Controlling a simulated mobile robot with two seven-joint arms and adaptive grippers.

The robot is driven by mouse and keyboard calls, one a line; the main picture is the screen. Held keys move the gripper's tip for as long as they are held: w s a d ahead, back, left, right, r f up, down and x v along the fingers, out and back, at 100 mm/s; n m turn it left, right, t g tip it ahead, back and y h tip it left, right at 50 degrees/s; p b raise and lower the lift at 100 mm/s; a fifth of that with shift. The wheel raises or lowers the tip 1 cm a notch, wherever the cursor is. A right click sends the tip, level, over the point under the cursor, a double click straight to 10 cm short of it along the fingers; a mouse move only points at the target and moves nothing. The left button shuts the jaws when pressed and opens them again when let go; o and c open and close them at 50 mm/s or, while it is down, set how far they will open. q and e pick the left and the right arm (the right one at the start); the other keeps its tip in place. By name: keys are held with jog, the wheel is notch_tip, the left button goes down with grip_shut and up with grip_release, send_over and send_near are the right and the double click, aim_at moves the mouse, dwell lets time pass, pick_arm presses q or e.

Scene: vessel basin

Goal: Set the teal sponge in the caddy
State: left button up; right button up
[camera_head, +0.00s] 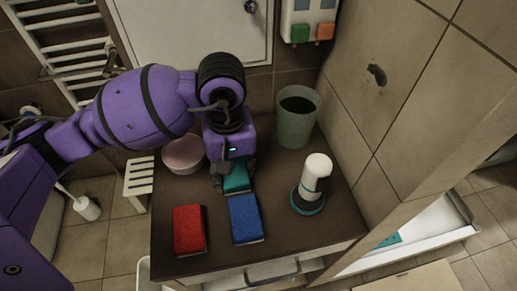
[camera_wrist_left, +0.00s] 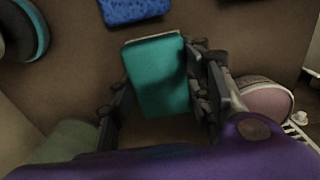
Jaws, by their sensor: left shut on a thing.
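The teal sponge (camera_head: 238,178) is on or just above the dark countertop, behind the blue sponge. My left gripper (camera_head: 232,182) reaches down over it from behind, with a finger on either side. In the left wrist view the teal sponge (camera_wrist_left: 158,78) sits between the fingers of my left gripper (camera_wrist_left: 162,108), which is shut on it. I cannot tell for sure which thing is the caddy; a white wall unit (camera_head: 309,18) with green and orange parts hangs at the top. My right gripper is out of view.
A red sponge (camera_head: 188,230) and a blue sponge (camera_head: 245,218) lie at the counter's front. A white bottle (camera_head: 314,175) on a teal base stands right. A green cup (camera_head: 297,122) and a pink bowl (camera_head: 184,155) stand at the back. The counter's front right is clear.

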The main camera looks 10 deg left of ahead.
pick_arm(q)
jog(key=shift+f, duration=0.15)
jog(key=shift+f, duration=0.2)
jog(key=o, duration=1)
jog(key=shift+r, duration=0.1)
jog(key=shift+r, duration=0.15)
